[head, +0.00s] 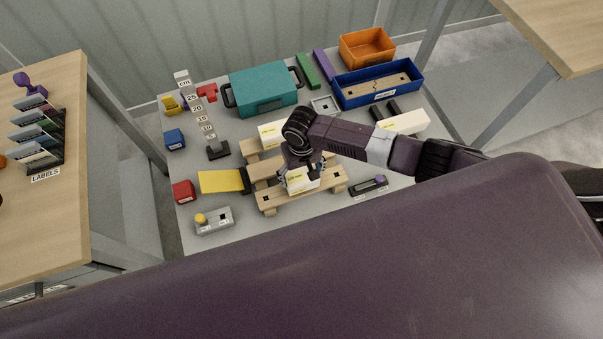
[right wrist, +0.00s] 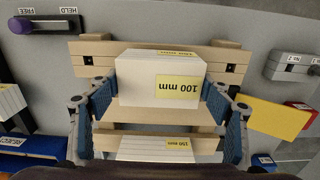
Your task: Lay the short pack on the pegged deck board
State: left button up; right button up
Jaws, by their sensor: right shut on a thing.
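My right gripper (head: 301,174) is shut on a white block-like pack with a yellow "100 mm" label, the short pack (head: 298,183). In the right wrist view the blue-padded fingers (right wrist: 160,92) grip the short pack (right wrist: 140,88) on two opposite sides. The pack is level, over or on the front deck board (head: 272,201) of a wooden pallet; I cannot tell whether it touches. Dark holes or peg ends show near both ends of this board (right wrist: 226,57). A longer "150 mm" pack (right wrist: 150,148) lies on the pallet behind. My left gripper is not in view.
A yellow plate (head: 218,181) lies left of the pallet. A HELD/FREE slider with a purple knob (head: 379,180) sits right of it. A teal case (head: 264,86), a blue tray (head: 408,84) and an orange bin (head: 367,49) stand behind. Another white pack (head: 408,122) lies at right.

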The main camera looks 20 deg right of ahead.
aim_at(301, 176)
jog(key=shift+f, duration=0.55)
jog(key=o, duration=1.4)
notch_tip(301, 176, up, 12)
